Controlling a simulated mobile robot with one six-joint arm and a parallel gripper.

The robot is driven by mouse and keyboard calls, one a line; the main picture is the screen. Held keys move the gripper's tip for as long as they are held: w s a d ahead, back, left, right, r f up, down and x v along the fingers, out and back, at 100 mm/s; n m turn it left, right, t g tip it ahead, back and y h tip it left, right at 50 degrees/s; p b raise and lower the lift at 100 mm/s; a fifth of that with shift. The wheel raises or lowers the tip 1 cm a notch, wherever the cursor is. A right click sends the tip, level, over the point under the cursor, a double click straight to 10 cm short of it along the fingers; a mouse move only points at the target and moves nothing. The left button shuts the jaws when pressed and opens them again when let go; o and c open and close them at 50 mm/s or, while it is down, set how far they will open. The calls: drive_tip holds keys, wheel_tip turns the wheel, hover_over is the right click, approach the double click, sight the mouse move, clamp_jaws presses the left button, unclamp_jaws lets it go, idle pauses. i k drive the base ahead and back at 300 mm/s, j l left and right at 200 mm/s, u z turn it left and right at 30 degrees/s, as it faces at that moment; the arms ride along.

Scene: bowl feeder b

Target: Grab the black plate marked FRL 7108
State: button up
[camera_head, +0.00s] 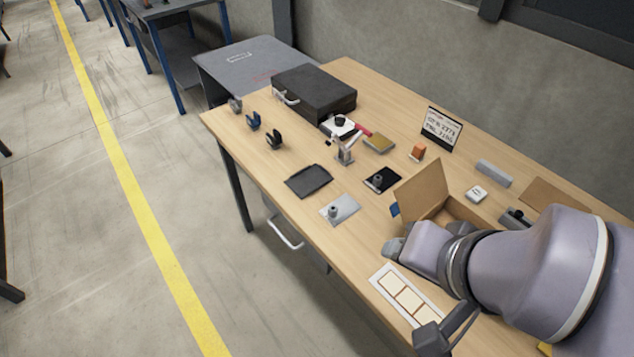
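A small black plate (382,180) with a grey knob-like part on it lies flat on the wooden table, left of the open cardboard box. A light grey plate (346,208) with a similar knob lies nearer the front edge. A dark flat tray (309,181) lies to their left. Any marking on the plates is too small to read. What looks like my gripper (445,332), dark grey, is at the bottom right, apart from the black plate and beside the white card. Its finger opening cannot be made out.
The open cardboard box (432,190) stands between my arm and the black plate. A lettered sign (441,129), black case (314,92), small metal stand (345,152) and white card with pale squares (407,294) are also on the table (265,185).

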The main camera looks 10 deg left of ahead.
sight(386, 177)
drive_tip(key=i+j+z, duration=0.1)
drive_tip(key=j, duration=0.25)
drive_tip(key=i+j+z, duration=0.1)
drive_tip(key=i+j, duration=0.15)
drive_tip(key=i+j+z, duration=0.1)
drive_tip(key=j, duration=0.35)
drive_tip(key=i+j, duration=0.2)
drive_tip(key=j, duration=0.15)
drive_tip(key=z, duration=0.05)
